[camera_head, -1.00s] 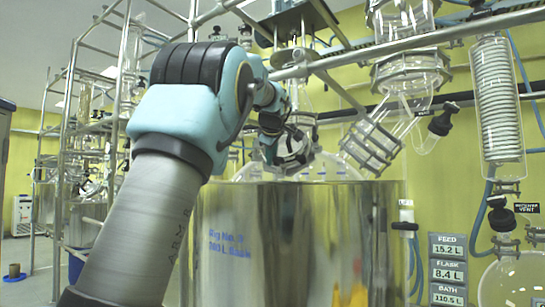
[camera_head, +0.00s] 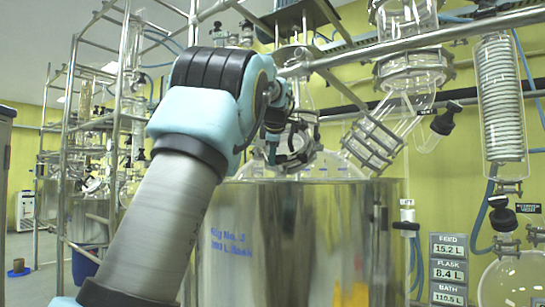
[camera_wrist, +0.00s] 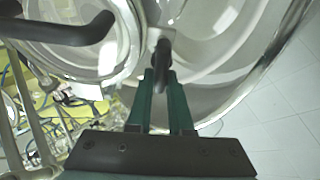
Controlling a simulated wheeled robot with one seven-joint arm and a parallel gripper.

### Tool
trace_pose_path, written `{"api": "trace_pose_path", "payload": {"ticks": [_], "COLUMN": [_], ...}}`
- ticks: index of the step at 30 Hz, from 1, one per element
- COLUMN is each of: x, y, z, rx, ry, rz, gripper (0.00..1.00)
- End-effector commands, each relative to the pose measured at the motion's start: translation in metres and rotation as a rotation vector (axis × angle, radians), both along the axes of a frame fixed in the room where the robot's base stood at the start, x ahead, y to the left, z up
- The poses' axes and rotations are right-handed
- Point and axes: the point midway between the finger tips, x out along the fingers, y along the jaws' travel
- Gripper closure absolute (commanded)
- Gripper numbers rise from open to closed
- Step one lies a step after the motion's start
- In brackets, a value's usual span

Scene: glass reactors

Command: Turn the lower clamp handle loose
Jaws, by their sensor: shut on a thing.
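In the wrist view my gripper (camera_wrist: 161,75) has its two green fingers closed on a small dark handle (camera_wrist: 163,52), in front of clear glass and a pale metal fitting. A larger dark bent handle (camera_wrist: 60,30) crosses the upper left of that view, apart from the fingers. In the head view my gripper (camera_head: 272,152) is small and partly hidden by my arm, at the clamp area (camera_head: 293,145) on the glass vessel just above the steel bath. The held handle cannot be made out in the head view.
The shiny steel bath (camera_head: 300,235) stands below the gripper. Metal frame rails (camera_head: 420,40) cross above it. A clamped glass neck (camera_head: 372,143) and a coiled condenser (camera_head: 500,100) are at the right, beside a label panel (camera_head: 448,270). Tile floor (camera_wrist: 290,120) shows beyond the rim.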

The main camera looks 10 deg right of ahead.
Motion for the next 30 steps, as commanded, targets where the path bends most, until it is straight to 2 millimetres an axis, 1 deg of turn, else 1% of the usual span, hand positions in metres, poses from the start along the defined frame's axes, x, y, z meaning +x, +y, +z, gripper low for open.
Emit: {"api": "trace_pose_path", "payload": {"ticks": [6,7,12,15,23,26,30], "x": [0.000,0.000,0.000,0.000,-0.001,-0.008,-0.026], "y": [-0.002,-0.002,-0.002,-0.001,-0.001,0.000,0.003], "z": [-0.003,-0.003,-0.002,-0.002,0.000,0.005,0.019], "rx": [0.000,0.000,0.001,0.001,0.001,0.000,-0.003], "ry": [0.003,0.003,0.002,0.002,0.000,-0.001,-0.003], "rz": [-0.002,-0.002,-0.003,-0.003,-0.002,-0.003,-0.004], "gripper": [1.00,0.79,0.60,0.51,0.51,0.51,0.51]}}
